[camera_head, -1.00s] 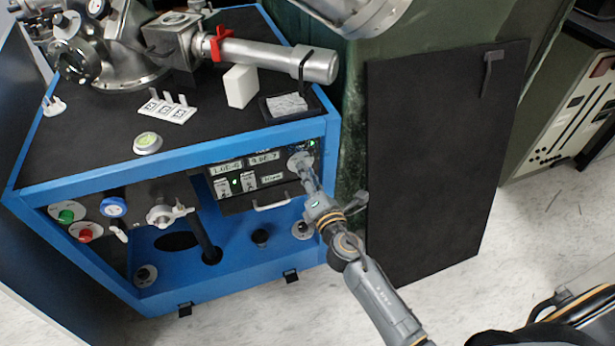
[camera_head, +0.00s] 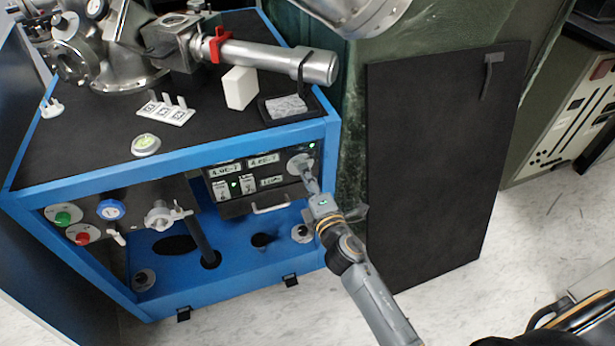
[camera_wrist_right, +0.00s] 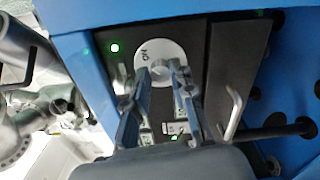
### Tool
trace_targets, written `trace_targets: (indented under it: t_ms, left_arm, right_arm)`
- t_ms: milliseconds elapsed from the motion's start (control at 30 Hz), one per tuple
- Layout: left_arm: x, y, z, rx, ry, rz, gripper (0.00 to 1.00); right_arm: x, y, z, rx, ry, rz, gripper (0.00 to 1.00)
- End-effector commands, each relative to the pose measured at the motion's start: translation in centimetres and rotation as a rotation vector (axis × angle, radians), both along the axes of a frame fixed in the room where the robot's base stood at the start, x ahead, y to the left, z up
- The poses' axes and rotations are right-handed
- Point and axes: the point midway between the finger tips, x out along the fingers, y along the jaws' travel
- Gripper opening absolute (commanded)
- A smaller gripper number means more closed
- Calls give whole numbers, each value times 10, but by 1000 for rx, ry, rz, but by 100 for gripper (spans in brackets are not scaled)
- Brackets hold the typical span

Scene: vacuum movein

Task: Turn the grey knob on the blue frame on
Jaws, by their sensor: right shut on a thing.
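The blue frame (camera_head: 233,147) stands at the left in the head view. The grey knob (camera_head: 297,159) sits on a pale round dial at the right end of its black display panel. In the right wrist view the dial (camera_wrist_right: 152,52) carries an "ON" mark at its upper left, and the knob (camera_wrist_right: 163,75) is at its middle. My right gripper (camera_head: 307,175) reaches up to the dial, its two fingers (camera_wrist_right: 161,76) on either side of the knob and shut on it. The fingers partly hide the knob. My left gripper is not in view.
A green light (camera_wrist_right: 115,48) glows beside the dial. A silver handle (camera_head: 271,208) lies below the panel. A black board (camera_head: 435,165) stands right of the frame. Lower grey dials (camera_head: 302,234) and a white valve handle (camera_head: 165,215) are on the frame.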

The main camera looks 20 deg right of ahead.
Motion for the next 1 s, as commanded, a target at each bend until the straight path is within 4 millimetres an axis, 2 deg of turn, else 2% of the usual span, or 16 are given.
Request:
trace_targets:
  t_ms: [233,267,333,367,733,867,1000]
  left_arm:
    - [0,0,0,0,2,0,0]
    - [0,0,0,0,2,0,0]
    - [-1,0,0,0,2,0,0]
    - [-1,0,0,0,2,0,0]
    - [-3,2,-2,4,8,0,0]
    - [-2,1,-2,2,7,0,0]
    - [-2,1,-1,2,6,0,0]
  right_arm:
    - [0,-1,0,1,1,-2,0]
    - [0,-1,0,1,1,-2,30]
    - [0,-1,0,1,1,-1,44]
    - [0,-1,0,0,1,-1,47]
    - [-5,0,-1,-1,1,0,47]
    - [-24,-1,-2,-1,4,-1,47]
    - [-55,-3,-2,1,5,-3,47]
